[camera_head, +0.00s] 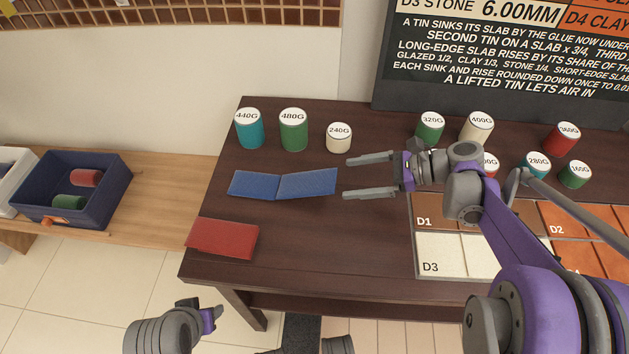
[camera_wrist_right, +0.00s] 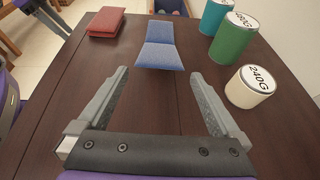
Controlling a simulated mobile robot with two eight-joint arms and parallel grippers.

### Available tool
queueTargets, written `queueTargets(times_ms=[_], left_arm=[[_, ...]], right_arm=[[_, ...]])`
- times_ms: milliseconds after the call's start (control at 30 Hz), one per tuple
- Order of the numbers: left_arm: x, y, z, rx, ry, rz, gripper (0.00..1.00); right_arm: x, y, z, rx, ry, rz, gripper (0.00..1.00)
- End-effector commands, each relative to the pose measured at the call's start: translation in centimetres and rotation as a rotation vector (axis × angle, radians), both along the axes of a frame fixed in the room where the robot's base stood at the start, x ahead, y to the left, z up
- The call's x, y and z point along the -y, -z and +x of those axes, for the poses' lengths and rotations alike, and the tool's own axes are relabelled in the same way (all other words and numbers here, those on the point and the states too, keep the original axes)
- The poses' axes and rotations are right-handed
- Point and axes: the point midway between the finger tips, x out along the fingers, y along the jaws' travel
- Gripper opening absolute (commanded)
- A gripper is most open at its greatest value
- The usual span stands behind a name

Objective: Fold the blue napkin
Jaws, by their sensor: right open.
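The blue napkin (camera_head: 254,185) lies on the dark table, spread out in two panels with a crease between them. In the right wrist view the napkin (camera_wrist_right: 160,50) lies ahead of the fingertips. My right gripper (camera_head: 347,177) is open and empty, its fingers pointing left at the napkin's right edge with a small gap between. It also shows in the right wrist view (camera_wrist_right: 159,75), with nothing between the fingers. My left gripper (camera_head: 212,317) is low at the front left, off the table; whether it is open does not show.
A folded red napkin (camera_head: 222,238) lies at the table's front left. Tins 440G (camera_head: 250,130), 480G (camera_head: 293,132) and 240G (camera_head: 339,139) stand behind the blue napkin. A tile board (camera_head: 440,241) lies at right. A blue crate (camera_head: 98,200) stands on the left bench.

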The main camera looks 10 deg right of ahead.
Motion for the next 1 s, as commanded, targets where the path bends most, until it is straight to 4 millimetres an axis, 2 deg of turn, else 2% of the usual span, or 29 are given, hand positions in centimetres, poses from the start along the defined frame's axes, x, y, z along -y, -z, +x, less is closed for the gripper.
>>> queueTargets(times_ms=[200,433,600,867,900,1000], left_arm=[[0.0,0.9,0.0,-0.003,0.0,0.0,0.5],[0.0,1.5,0.1,-0.005,0.0,0.0,0.5],[0.0,1.6,0.1,-0.006,0.0,0.0,0.5],[0.0,1.6,0.1,-0.006,0.0,0.0,0.5],[0.0,1.6,0.1,-0.006,0.0,0.0,0.5],[0.0,1.6,0.1,-0.006,0.0,0.0,0.5]], right_arm=[[-3.9,1.7,1.2,0.0,-0.006,-0.001,1.0],[-6.9,3.1,2.4,0.001,-0.005,-0.002,1.0],[-7.9,3.5,2.8,0.002,-0.002,-0.003,1.0],[-8.0,3.5,2.8,0.002,-0.002,-0.003,1.0],[-8.0,3.5,2.8,0.002,-0.002,-0.003,0.98],[-8.0,3.5,2.8,0.002,-0.001,-0.003,0.8]])
